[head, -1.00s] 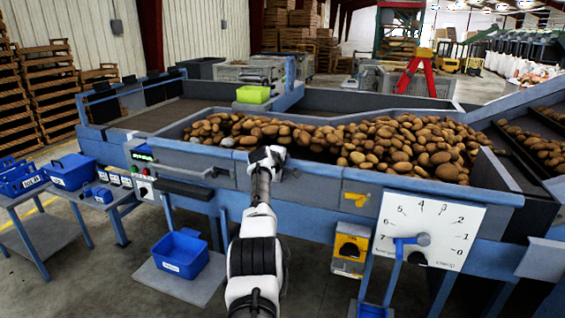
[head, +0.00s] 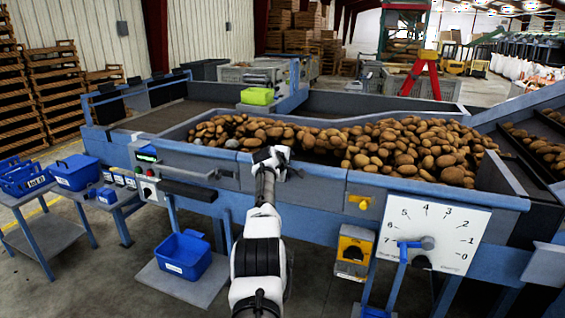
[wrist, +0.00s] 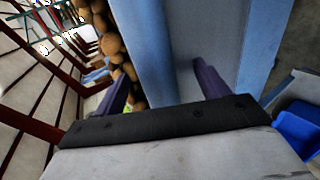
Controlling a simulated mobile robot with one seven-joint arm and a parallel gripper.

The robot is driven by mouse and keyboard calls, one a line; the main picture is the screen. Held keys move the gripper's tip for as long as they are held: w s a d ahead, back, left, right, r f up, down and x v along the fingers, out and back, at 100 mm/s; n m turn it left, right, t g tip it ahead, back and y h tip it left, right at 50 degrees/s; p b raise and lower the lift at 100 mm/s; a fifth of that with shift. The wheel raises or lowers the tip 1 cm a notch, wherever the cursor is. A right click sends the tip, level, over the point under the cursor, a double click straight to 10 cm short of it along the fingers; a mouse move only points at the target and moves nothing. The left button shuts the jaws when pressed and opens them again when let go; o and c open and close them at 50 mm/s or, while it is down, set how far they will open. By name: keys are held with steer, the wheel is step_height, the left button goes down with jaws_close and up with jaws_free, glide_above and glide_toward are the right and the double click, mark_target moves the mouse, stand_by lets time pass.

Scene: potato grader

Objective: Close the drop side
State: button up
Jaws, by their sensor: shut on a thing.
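The drop side (head: 312,205) is the grey panel with a blue top rim in the middle of the grader's front wall, in the head view. It stands about in line with the panels beside it; whether it is fully flush I cannot tell. My gripper (head: 274,160) is at its top rim. In the wrist view, the two purple fingers of my gripper (wrist: 160,75) lie either side of the panel's blue edge (wrist: 150,45), shut on it. The contact itself is partly hidden by the gripper body. A yellow catch (head: 359,202) sits on the wall just right of the panel.
Potatoes (head: 400,150) fill the bed behind the panel. A numbered dial with a lever (head: 445,225) and a yellow switch box (head: 353,245) stand to the right. A blue crate (head: 183,256) rests on a low shelf, lower left. A side table (head: 62,240) stands further left.

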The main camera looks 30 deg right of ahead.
steer(key=shift+s+d+f, duration=0.15)
steer(key=shift+f, duration=0.3)
steer(key=shift+s+f, duration=0.15)
steer(key=shift+s, duration=0.1)
steer(key=w+r+b+v, duration=0.1)
steer(key=b+v, duration=0.2)
steer(key=v, duration=1.1)
steer(key=shift+b, duration=0.4)
steer(key=shift+r, duration=0.1)
